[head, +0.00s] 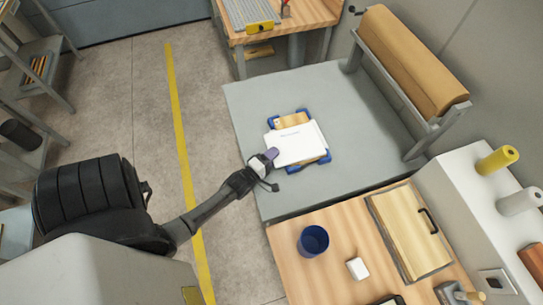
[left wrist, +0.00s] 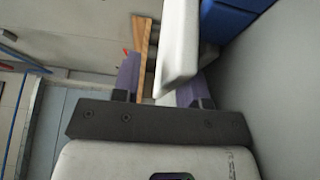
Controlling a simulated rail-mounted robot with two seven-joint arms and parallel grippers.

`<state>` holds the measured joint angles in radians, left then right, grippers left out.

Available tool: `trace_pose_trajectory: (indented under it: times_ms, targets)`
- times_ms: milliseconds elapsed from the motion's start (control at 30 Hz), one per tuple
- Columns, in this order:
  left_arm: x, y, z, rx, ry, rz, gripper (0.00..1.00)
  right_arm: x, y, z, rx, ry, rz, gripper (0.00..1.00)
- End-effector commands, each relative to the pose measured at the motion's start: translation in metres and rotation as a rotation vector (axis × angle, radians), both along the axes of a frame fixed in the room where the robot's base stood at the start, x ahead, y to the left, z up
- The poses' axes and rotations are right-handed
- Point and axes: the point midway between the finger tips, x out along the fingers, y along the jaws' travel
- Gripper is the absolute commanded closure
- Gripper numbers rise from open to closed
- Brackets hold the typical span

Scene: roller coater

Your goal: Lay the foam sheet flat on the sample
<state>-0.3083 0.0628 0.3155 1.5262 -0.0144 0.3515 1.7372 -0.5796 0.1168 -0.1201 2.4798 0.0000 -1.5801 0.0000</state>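The foam sheet (head: 297,143), a thin white sheet with faint print, lies over the wooden sample (head: 292,120). It is turned askew and covers most of it. Blue corner pieces (head: 302,112) show around the sample. My left gripper (head: 269,157) is at the sheet's near left corner. In the left wrist view my left gripper (left wrist: 158,82) has its purple fingers apart, with the white sheet (left wrist: 177,45) between them, close to the right finger. A gap shows beside the left finger. The sample's wood edge (left wrist: 142,42) shows beyond. My right gripper is not in view.
The grey table (head: 350,115) is clear around the sample. A roll on a stand (head: 412,60) is at its back right. A wooden bench in front holds a blue cup (head: 313,241), a white block (head: 357,268) and a clipboard-like board (head: 408,230).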

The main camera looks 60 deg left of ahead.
Motion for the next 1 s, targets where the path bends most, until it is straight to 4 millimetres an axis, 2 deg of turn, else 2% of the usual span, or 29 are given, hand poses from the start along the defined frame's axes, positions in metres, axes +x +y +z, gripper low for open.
trace_pose_trajectory:
  times_ms: [33,233,400,467,800,1000]
  targets:
    - [-0.007,0.001,-0.021,-0.007,0.042,0.006,0.60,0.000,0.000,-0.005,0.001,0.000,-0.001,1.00]
    - [-0.007,0.001,-0.020,-0.007,0.043,0.006,0.60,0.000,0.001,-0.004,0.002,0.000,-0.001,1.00]
    - [-0.009,0.000,-0.005,-0.007,0.043,0.006,0.60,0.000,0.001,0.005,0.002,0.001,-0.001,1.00]
    - [-0.020,-0.003,-0.010,-0.008,0.046,0.006,0.60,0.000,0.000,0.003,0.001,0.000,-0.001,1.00]
    - [-0.082,-0.022,-0.005,-0.008,0.038,0.004,0.60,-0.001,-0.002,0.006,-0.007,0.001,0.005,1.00]
    - [-0.106,-0.029,-0.003,-0.007,0.033,0.003,0.60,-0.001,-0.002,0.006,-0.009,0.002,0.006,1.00]
